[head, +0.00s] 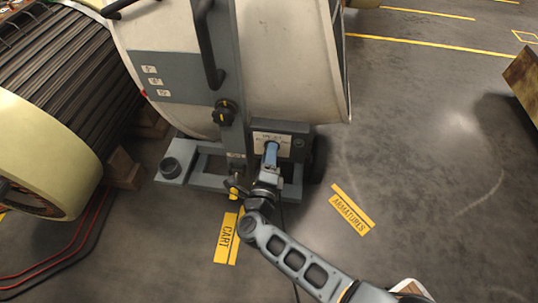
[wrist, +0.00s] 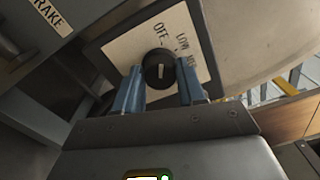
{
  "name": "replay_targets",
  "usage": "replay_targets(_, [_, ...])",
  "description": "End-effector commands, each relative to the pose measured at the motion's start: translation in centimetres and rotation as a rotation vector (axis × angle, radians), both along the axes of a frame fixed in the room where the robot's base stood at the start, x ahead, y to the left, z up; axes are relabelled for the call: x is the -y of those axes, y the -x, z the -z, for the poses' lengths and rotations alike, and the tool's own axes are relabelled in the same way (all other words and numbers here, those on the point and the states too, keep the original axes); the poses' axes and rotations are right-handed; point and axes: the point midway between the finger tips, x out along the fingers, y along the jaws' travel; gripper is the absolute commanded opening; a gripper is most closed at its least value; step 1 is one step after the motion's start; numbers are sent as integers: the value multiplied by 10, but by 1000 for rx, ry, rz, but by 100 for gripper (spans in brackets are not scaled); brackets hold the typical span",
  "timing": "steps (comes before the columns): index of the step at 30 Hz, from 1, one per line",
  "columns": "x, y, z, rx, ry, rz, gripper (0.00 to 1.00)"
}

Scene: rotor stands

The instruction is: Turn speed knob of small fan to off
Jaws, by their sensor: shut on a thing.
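The fan (head: 285,60) has a pale round drum in a grey frame and stands ahead of me in the head view. Its white control plate (head: 288,138) is low on the frame. In the wrist view, the black speed knob (wrist: 160,70) with a short white mark sits on the plate (wrist: 125,48), whose labels include OFF and LOW. The mark is nearly upright in the picture; I cannot tell exactly which label it points to. My gripper (wrist: 161,76) has its blue fingers on either side of the knob, shut on it. In the head view my gripper (head: 270,150) hides the knob.
A black knob (head: 225,112) is on the frame's upright above left. A BRAKE label (wrist: 48,14) shows in the wrist view. A large ribbed rotor (head: 60,80) stands at left, with red cables (head: 75,255) on the floor. The floor at right is mostly clear.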

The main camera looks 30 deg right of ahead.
Motion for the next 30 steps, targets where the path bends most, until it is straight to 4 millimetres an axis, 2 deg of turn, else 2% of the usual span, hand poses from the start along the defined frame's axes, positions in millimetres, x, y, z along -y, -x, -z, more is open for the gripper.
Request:
replay_targets(8, [-1, 0, 1, -3, 2, -3, 9])
replay_targets(9, [-1, 0, 1, -3, 2, -3, 43])
replay_targets(16, [-1, 0, 1, -1, 1, -2, 65])
replay_targets(25, [-3, 3, 0, -1, 1, -2, 65])
replay_targets(30, [-16, 21, -1, -2, 0, -4, 65])
